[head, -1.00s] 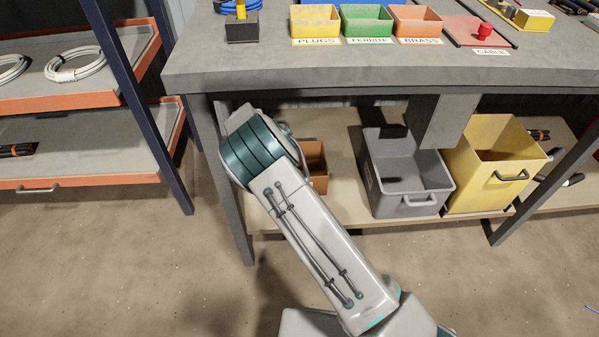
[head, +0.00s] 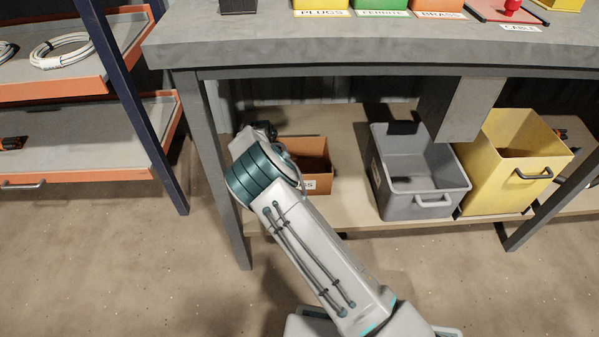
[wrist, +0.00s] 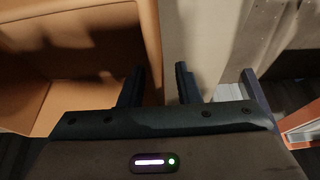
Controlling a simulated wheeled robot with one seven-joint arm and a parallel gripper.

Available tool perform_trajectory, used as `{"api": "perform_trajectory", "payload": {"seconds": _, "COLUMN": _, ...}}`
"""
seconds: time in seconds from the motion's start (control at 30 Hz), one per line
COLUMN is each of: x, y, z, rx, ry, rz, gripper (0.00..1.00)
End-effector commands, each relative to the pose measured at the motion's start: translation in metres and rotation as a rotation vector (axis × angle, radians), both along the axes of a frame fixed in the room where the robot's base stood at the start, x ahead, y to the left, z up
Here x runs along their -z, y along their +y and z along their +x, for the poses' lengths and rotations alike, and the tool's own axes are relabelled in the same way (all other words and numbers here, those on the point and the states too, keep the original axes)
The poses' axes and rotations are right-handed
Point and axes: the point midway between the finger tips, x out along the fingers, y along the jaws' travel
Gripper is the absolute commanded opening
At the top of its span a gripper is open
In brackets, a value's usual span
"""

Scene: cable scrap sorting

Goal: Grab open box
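The open orange-brown box (head: 308,150) stands on the lower shelf under the workbench, with a white label partly visible on its front. My forearm covers its left part in the head view. In the wrist view the box (wrist: 60,65) fills the left side, with its open inside showing. My gripper (wrist: 159,82) is open there, its two dark fingers apart. One upright wall of the box runs into the gap between them, nearer the left finger. I cannot tell whether a finger touches it. The fingers are hidden in the head view.
A grey bin (head: 415,206) and a yellow bin (head: 483,180) stand farther right on the shelf (head: 345,205). A grey block (head: 466,112) hangs below the bench top (head: 330,45). The bench leg (head: 222,190) is close to my arm. A rack (head: 80,180) stands left.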

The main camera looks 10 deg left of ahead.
Motion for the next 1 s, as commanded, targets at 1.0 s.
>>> {"api": "perform_trajectory", "payload": {"seconds": 1.0, "x": -0.009, "y": -0.001, "z": 0.002, "rx": 0.002, "ry": 0.0, "rz": 0.002, "gripper": 0.0}}
